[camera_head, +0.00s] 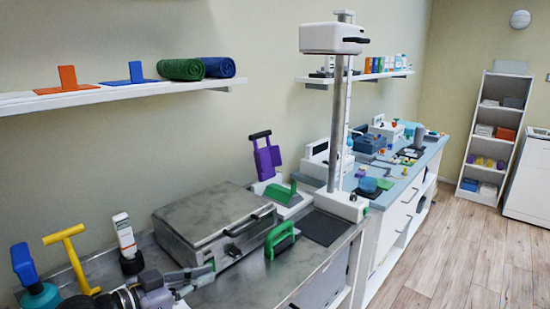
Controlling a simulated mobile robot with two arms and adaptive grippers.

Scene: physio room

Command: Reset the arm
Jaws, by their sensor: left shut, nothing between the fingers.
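My left arm comes in at the bottom left of the head view. Its gripper (202,273) is shut and empty, low over the metal counter (262,281). The fingers point right, close to the front of a steel lidded box (215,222). I cannot tell whether they touch the box. My right gripper is out of view.
A green-handled tool (281,240) stands right of the box. A yellow T-handle (72,257), a teal bottle (38,290) and a white device (125,236) stand near my arm. A height post (338,125) rises farther right. The wooden floor (470,255) is clear.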

